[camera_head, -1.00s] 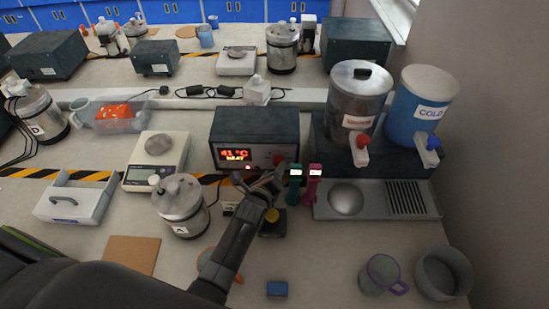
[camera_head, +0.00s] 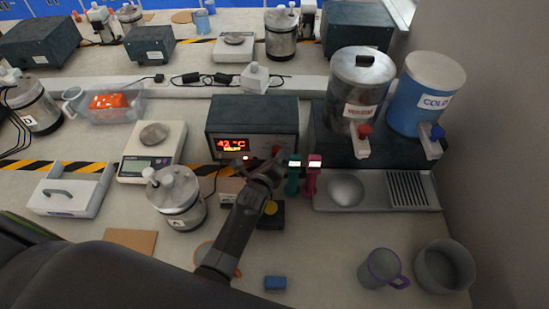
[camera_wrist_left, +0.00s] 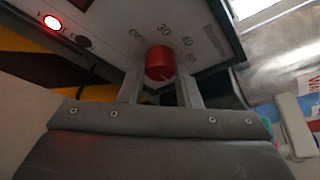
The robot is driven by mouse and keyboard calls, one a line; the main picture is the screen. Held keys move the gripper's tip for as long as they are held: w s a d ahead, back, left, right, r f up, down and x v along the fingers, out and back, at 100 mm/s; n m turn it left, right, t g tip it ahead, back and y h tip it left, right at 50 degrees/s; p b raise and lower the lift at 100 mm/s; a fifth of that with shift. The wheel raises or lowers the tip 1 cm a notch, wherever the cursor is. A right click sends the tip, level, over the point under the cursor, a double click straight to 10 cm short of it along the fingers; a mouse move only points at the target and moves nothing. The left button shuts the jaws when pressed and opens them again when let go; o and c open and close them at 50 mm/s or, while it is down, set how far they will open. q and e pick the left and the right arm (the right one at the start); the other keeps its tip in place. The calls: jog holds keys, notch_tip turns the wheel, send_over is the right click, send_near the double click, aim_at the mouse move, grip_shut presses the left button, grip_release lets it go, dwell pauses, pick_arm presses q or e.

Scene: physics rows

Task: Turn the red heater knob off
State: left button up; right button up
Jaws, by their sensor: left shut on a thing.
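The red heater knob (camera_wrist_left: 160,63) is on the front panel of the dark heater box (camera_head: 252,112), with a dial scale showing 30, 40 and 50 around it. In the head view the knob (camera_head: 277,150) shows just above my left gripper (camera_head: 264,170). The heater display (camera_head: 236,145) glows and reads about 42 °C. In the left wrist view the two fingers of my left gripper (camera_wrist_left: 161,85) are on either side of the knob, shut on it. A lit red lamp (camera_wrist_left: 52,22) shows beside a dark round button. My right gripper is not in view.
Green and pink handled items (camera_head: 312,177) stand close to the right of my gripper. A metal hot tank (camera_head: 358,85) and a blue cold tank (camera_head: 426,95) stand right. A metal canister (camera_head: 177,198) stands left of my arm.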

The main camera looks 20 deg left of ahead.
pick_arm(q)
jog(key=shift+a+f+n+t+h+p, duration=0.1)
jog(key=shift+n+t+h+p, duration=0.4)
jog(key=shift+n, duration=0.6)
jog(key=shift+a+f+n+t+h+p, duration=0.1)
jog(key=shift+n+t+h+p, duration=0.35)
jog(key=shift+n, duration=0.65)
jog(key=shift+r, duration=0.1)
jog(key=o, duration=1)
